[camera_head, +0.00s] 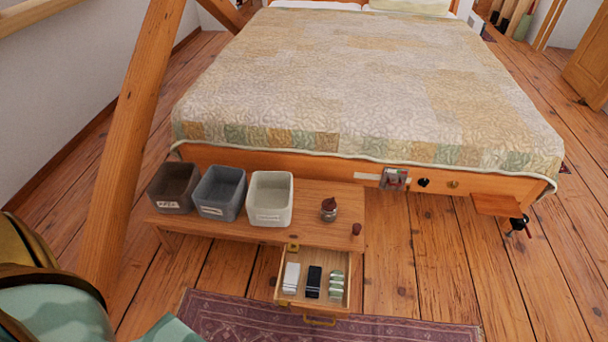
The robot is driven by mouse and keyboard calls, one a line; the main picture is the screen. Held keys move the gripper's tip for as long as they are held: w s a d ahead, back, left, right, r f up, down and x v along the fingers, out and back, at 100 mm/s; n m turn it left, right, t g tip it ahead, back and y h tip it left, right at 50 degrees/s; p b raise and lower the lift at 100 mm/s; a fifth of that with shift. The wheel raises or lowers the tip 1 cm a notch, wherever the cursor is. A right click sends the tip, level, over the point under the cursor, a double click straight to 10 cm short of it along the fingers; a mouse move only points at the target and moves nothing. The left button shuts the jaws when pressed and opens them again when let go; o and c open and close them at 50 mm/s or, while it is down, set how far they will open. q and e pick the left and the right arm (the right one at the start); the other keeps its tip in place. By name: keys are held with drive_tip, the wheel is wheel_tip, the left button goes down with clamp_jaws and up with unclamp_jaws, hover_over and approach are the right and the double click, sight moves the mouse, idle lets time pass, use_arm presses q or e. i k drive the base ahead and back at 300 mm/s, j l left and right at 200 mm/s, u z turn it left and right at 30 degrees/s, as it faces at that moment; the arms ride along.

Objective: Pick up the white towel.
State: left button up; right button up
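A small white folded item that looks like the white towel (291,277) lies in the left part of an open drawer (304,255). A black folded item (313,281) lies beside it in the middle, and a pale green banded item (336,287) lies at the right. The drawer is pulled out toward me from under a low wooden bench (335,240). Neither of my grippers shows in the view.
Brown (172,189), grey-blue (220,193) and white (270,199) bins and a small jar (329,209) stand on the bench at the bed's foot (280,166). A slanted timber (130,150) rises at left. A green-cushioned seat (55,312) fills the lower left. Floor at right is mostly clear.

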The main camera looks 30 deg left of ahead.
sight(290, 287)
drive_tip(key=k+u, duration=0.15)
drive_tip(key=u, duration=0.25)
drive_tip(key=k+l+u, duration=0.1)
drive_tip(key=u, duration=0.25)
drive_tip(key=k+j, duration=0.05)
drive_tip(key=k, duration=0.05)
